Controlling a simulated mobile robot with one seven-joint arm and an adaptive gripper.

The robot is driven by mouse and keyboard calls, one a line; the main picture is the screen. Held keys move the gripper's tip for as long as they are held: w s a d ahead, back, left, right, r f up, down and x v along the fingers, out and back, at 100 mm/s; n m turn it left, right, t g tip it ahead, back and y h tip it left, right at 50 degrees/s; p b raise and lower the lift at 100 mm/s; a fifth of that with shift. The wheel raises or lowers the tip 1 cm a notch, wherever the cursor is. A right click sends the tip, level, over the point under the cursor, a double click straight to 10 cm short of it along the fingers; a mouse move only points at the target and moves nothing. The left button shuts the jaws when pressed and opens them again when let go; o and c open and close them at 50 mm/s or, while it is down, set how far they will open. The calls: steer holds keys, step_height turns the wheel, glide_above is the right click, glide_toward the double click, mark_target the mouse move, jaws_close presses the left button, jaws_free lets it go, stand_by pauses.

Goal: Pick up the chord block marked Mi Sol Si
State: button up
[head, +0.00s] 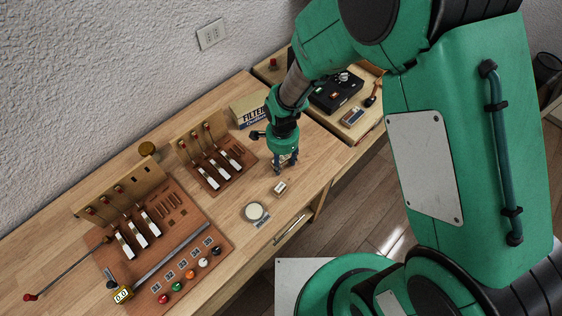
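A small block (280,188) with a pale top lies on the wooden workbench (315,170), near its front edge. Its marking is too small to read, so I cannot tell whether it says Mi Sol Si. My gripper (284,168) points down just behind and above this block, apart from it in the picture. Its two fingers look spread, and I see no block held between them. The fingertips are small and partly dark here.
A round cream disc (256,212) lies left of the block. Key-and-hammer models (215,163) (135,228) stand to the left, with coloured knobs (190,275) in front. A FILTER box (248,109) stands behind my gripper. Bare wood lies right of the block.

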mark_target(283, 162)
steer(key=c, duration=0.7)
steer(key=shift+r, duration=0.1)
steer(key=shift+r, duration=0.45)
steer(key=r, duration=0.1)
steer(key=r+p, duration=0.1)
steer(key=shift+s+r, duration=0.2)
steer(key=shift+r, duration=0.2)
steer(key=s+d, duration=0.2)
steer(key=s, duration=0.2)
steer(key=s+d, duration=0.2)
steer(key=s, duration=0.3)
steer(key=s+d+r+p, duration=0.1)
steer(key=s+d, duration=0.1)
steer(key=s, duration=0.3)
steer(key=shift+s, duration=0.2)
